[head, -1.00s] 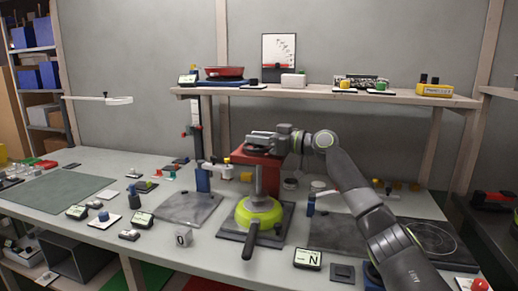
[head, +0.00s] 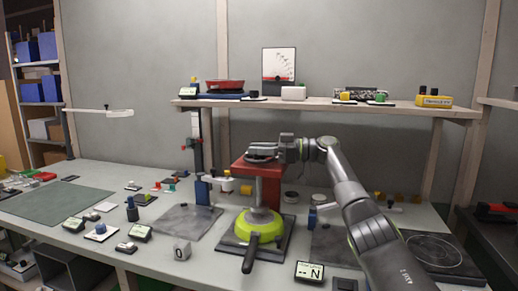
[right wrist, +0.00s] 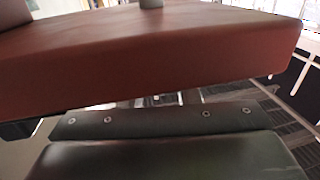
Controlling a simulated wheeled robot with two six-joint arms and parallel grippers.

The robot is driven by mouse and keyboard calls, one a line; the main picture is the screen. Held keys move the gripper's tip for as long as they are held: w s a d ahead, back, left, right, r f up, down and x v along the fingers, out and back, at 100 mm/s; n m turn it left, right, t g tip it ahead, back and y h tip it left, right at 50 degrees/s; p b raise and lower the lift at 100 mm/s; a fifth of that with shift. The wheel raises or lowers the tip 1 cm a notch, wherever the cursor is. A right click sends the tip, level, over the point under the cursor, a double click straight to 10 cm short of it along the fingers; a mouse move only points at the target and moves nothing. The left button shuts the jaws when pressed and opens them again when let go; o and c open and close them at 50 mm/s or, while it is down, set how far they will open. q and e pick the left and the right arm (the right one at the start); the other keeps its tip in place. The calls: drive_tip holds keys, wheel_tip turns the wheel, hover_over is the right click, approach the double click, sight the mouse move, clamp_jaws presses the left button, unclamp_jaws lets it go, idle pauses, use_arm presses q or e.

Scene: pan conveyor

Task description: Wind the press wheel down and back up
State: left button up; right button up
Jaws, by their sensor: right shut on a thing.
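The press (head: 256,165) has a red head on the bench, with a dark grey wheel (head: 260,158) on top. A pale vertical ram (head: 258,195) comes down from the head to a lime-green pan (head: 262,225), whose black handle points toward the front. My right gripper (head: 279,151) reaches in from the right at wheel height and is shut on the wheel; its fingertips are hard to make out. In the right wrist view the red press head (right wrist: 150,50) fills the top, with a dark finger part below it. The wheel grip is not clear there. My left gripper is not in view.
A blue post (head: 200,165) stands left of the press, and a shelf (head: 330,104) with small items runs behind and above. A dark plate with a ring (head: 432,250) lies at the right. Small labelled blocks sit along the front.

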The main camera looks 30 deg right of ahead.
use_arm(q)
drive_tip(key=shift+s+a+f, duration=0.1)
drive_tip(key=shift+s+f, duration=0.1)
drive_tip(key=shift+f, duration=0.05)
use_arm(e)
drive_tip(key=shift+g, duration=0.3)
drive_tip(key=o, duration=0.9)
drive_tip(key=shift+o, duration=0.2)
drive_tip(key=shift+s+d+f, duration=0.1)
drive_tip(key=shift+s+d, duration=0.25)
drive_tip(key=shift+d, duration=0.15)
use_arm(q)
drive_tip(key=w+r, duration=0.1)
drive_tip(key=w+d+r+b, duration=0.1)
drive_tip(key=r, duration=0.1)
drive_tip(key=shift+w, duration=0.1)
use_arm(e)
drive_tip(key=v, duration=1.6)
drive_tip(key=shift+f, duration=0.2)
drive_tip(key=shift+d, duration=0.1)
